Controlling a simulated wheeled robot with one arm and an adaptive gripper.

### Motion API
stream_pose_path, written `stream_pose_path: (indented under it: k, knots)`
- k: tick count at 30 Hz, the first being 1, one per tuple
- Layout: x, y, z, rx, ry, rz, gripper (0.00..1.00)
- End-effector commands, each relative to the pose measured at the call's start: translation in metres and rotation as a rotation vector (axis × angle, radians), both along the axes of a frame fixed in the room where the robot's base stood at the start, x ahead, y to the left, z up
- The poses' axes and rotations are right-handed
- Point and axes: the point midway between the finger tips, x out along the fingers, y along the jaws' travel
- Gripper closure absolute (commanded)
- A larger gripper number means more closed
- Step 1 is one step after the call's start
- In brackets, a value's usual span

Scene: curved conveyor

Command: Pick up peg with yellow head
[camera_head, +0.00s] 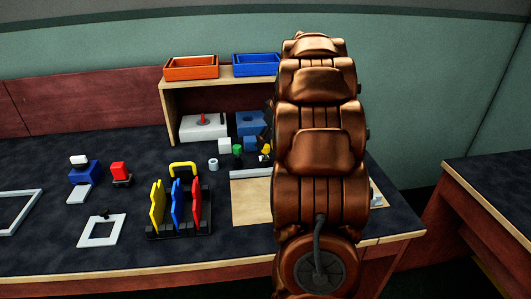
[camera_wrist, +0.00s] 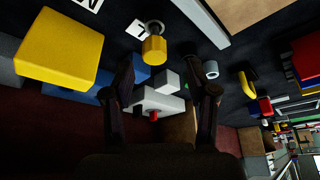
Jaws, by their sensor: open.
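The peg with the yellow head (camera_wrist: 154,49) shows in the wrist view, above and between my fingertips. A grey ring-like part sits at the far side of its head. In the head view a small yellow piece (camera_head: 266,149) shows at the left edge of my arm, most likely this peg, partly hidden. My gripper (camera_wrist: 160,82) is open with nothing between its fingers. The fingers do not touch the peg. In the head view my arm hides most of the gripper.
A large yellow block (camera_wrist: 62,46) is left of the fingers in the wrist view. White (camera_head: 224,145), green (camera_head: 237,149) and blue pieces stand near the peg. A white box with a red knob (camera_head: 203,121) sits under the wooden shelf (camera_head: 169,105). A tool rack (camera_head: 180,232) is at the front.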

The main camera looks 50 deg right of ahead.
Motion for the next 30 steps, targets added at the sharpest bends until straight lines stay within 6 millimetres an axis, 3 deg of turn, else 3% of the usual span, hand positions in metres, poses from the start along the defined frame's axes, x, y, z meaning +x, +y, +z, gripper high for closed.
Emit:
stream_pose_path:
  k: [9,20,30]
  knots:
    - [0.009,-0.004,-0.040,0.002,0.002,0.000,0.43]
    - [0.013,-0.004,-0.046,-0.001,0.000,0.000,0.44]
    - [0.012,-0.004,-0.046,-0.001,0.000,-0.001,0.79]
